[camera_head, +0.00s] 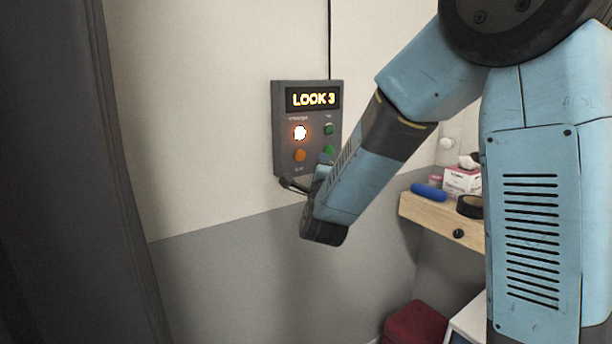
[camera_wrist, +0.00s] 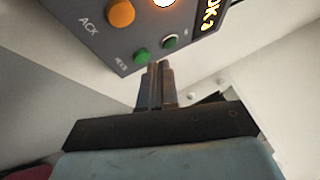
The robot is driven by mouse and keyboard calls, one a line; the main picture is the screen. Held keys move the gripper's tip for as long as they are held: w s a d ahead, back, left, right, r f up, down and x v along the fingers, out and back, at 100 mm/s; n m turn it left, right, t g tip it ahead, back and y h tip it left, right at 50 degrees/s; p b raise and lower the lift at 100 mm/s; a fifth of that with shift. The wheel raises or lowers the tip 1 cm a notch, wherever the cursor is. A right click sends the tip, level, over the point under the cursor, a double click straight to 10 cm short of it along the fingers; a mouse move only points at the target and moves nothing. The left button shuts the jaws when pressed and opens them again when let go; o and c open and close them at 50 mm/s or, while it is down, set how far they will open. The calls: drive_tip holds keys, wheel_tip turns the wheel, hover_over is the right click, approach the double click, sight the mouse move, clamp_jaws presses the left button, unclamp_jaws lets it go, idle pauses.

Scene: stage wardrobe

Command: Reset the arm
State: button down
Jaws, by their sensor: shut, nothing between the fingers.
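My gripper (camera_head: 325,160) is shut and empty, held close to the lower edge of a grey wall panel (camera_head: 276,130). In the wrist view its two fingers (camera_wrist: 159,66) lie together, with their tips beside the lower green button (camera_wrist: 140,57). I cannot tell whether they touch it. In the head view my forearm comes in from the upper right, and my gripper partly covers that button. The panel's display (camera_head: 313,98) reads "LOOK 3". A white-orange button (camera_head: 300,132) glows. An orange button (camera_head: 299,155) sits below it, and another green button (camera_head: 329,129) to its right.
A wooden shelf (camera_head: 420,211) at right holds a blue roll-like item (camera_head: 429,192), a tissue box (camera_head: 462,181) and a black round item (camera_head: 470,206). A dark red box (camera_head: 415,325) stands below. A dark upright edge (camera_head: 60,180) is at left. The wall left of the panel is bare.

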drive_tip(key=s+d+f+n+g, duration=0.1)
drive_tip(key=s+d+n+g, duration=0.4)
drive_tip(key=s, duration=0.5)
drive_tip(key=s+d+f+n+g, duration=0.1)
drive_tip(key=s+d+n+g, duration=0.4)
drive_tip(key=s+d+n, duration=0.3)
drive_tip(key=s+d+f+n+g, duration=0.1)
drive_tip(key=s+d+n+g, duration=0.5)
drive_tip(key=s, duration=0.8)
drive_tip(key=shift+s+d+f+n+y, duration=0.15)
drive_tip(key=shift+s+d+n+y, duration=0.2)
drive_tip(key=shift+n, duration=0.35)
